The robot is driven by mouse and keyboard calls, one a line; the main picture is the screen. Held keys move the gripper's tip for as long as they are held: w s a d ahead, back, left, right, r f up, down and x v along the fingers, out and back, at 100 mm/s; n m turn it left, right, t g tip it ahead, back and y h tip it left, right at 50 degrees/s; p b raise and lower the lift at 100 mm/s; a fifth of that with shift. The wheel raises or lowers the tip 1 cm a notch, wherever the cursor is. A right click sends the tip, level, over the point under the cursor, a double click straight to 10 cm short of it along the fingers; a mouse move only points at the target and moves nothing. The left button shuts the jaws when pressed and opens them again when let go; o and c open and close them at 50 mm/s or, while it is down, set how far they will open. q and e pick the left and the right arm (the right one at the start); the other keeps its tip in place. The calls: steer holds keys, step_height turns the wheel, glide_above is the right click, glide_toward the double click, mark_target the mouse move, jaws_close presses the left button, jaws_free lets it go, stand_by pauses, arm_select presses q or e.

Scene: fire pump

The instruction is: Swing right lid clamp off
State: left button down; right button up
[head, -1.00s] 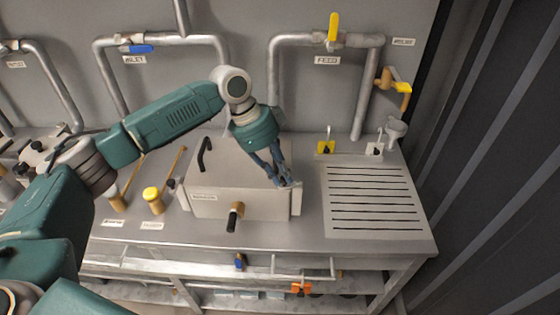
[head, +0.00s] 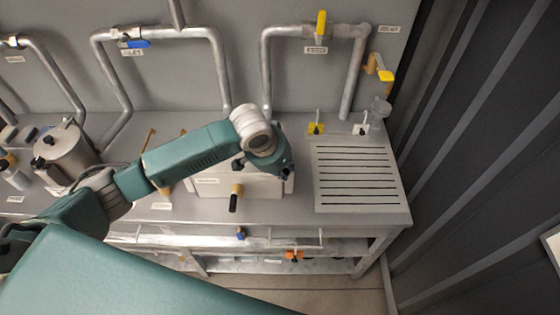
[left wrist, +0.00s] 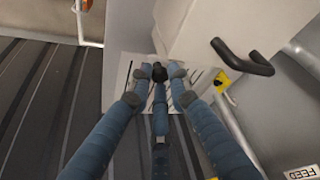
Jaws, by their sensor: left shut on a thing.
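The pale grey lidded box (head: 210,188) stands on the bench, and my left arm covers much of its lid. My left gripper (head: 287,174) is at the box's right side, pointing down. In the left wrist view the gripper (left wrist: 160,76) has its blue fingers closed around a small black knob (left wrist: 159,71) beside the box wall, which I take as the right lid clamp. The rest of the clamp is hidden by the fingers. A black bent lid handle (left wrist: 243,59) shows on the box there. My right gripper is not in view.
A slotted drain panel (head: 318,190) lies right of the box. Small yellow (head: 316,128) and white-based levers stand behind it. A tan and black front knob (head: 236,192) sticks out of the box. Pipes with blue and yellow valves run along the wall.

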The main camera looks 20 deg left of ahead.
arm_select(q)
steer(key=shift+w+d+r+n+t+y, duration=0.15)
steer(key=shift+d+n+y, duration=0.2)
steer(key=shift+n, duration=0.55)
steer(key=shift+w+d+r+n+t+y, duration=0.2)
steer(key=shift+d+n, duration=0.25)
steer(key=shift+n, duration=0.45)
steer(key=shift+s+f, duration=0.1)
steer(key=c, duration=1.6)
jaws_free()
steer(key=shift+f, duration=0.15)
steer(key=shift+s, duration=0.1)
steer(key=v, duration=1.2)
steer(key=shift+d, duration=0.15)
